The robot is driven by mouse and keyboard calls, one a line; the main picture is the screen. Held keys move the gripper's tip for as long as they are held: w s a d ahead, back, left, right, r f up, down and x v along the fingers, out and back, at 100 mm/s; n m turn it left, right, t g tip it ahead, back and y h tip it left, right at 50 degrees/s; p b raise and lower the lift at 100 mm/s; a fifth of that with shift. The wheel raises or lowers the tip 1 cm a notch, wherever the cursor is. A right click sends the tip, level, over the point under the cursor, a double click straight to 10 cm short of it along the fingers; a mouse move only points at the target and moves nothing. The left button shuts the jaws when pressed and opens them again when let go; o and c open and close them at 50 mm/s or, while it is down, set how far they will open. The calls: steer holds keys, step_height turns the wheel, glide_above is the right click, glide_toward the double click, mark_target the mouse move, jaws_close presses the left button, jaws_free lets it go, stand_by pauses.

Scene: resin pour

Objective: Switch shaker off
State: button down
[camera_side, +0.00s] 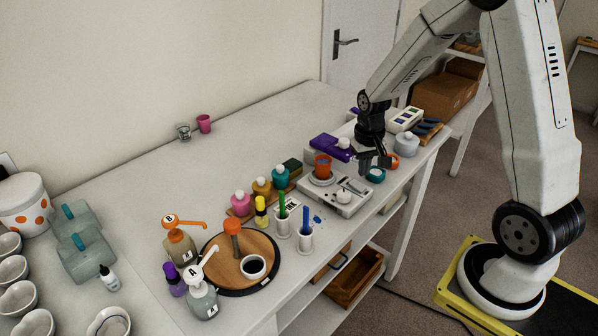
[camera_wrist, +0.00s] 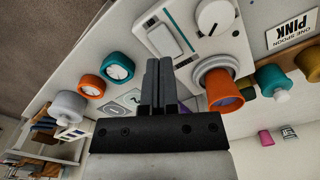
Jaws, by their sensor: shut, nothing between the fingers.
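The shaker is a flat white box (camera_side: 345,208) near the table's front edge in the side view, with an orange cup (camera_side: 323,165) on its round plate. In the wrist view the shaker (camera_wrist: 196,46) shows a round white knob (camera_wrist: 215,14), a pale rectangular rocker switch (camera_wrist: 165,40) and a teal strip beside it. The orange cup (camera_wrist: 222,90) is right of my fingers there. My gripper (camera_wrist: 158,66) is shut and empty, its tips close to the rocker switch in the picture; I cannot tell if they touch.
The table's back middle is mostly clear.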

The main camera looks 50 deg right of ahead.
steer(key=shift+r, duration=1.45)
steer(key=s+a+r+n+t, duration=0.1)
steer(key=s+a+n, duration=0.5)
steer(key=a, duration=0.8)
steer(key=shift+s+a+t, duration=0.25)
steer(key=shift+s+t, duration=0.4)
steer(key=shift+t, duration=0.15)
